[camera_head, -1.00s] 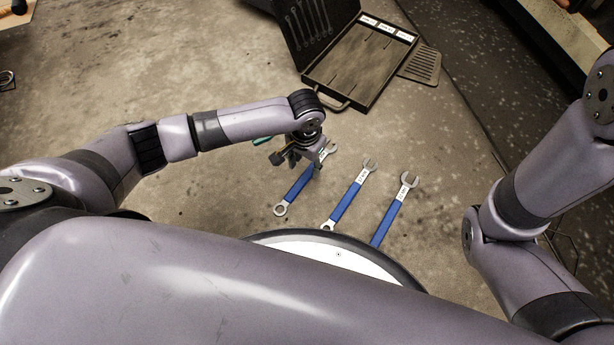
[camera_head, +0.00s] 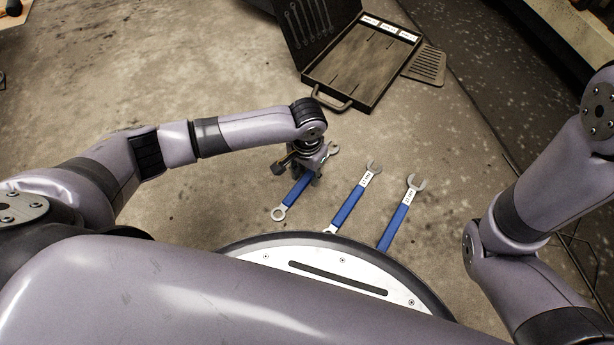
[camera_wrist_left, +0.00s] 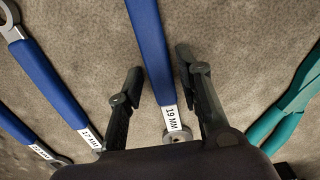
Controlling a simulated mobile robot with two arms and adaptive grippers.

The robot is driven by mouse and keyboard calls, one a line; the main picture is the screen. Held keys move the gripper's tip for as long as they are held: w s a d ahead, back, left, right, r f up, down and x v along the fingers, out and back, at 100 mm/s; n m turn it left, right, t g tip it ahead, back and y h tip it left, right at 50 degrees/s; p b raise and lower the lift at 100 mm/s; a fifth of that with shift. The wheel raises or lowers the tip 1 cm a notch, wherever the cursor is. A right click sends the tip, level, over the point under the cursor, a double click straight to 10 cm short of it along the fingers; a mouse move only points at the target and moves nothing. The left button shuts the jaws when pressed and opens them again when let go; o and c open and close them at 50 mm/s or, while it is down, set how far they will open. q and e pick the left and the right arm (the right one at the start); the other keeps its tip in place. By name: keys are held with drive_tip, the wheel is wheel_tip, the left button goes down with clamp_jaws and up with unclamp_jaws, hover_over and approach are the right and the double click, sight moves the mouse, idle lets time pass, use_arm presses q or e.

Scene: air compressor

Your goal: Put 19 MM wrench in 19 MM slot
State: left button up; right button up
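The 19 MM wrench, blue-handled with metal ends, lies on the floor, its handle (camera_head: 293,192) partly under my left gripper (camera_head: 303,172). In the left wrist view, its label reads 19 MM (camera_wrist_left: 172,118). There my left gripper (camera_wrist_left: 160,62) is open, one finger on each side of the blue handle, with gaps visible. The open tool case (camera_head: 355,68) lies beyond, with several white slot labels (camera_head: 390,28) along its far edge; their text is too small to read. My right arm is at the right; its gripper is out of view.
Two more blue wrenches, a middle one (camera_head: 349,204) and a right one (camera_head: 395,225), lie alongside. The wrist view shows the 17 MM wrench (camera_wrist_left: 48,85) and a teal-handled tool (camera_wrist_left: 290,108). A slotted dark plate (camera_head: 426,64) lies beside the case. The floor between wrenches and case is clear.

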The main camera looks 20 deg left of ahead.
use_arm(q)
clamp_jaws()
idle(0.5)
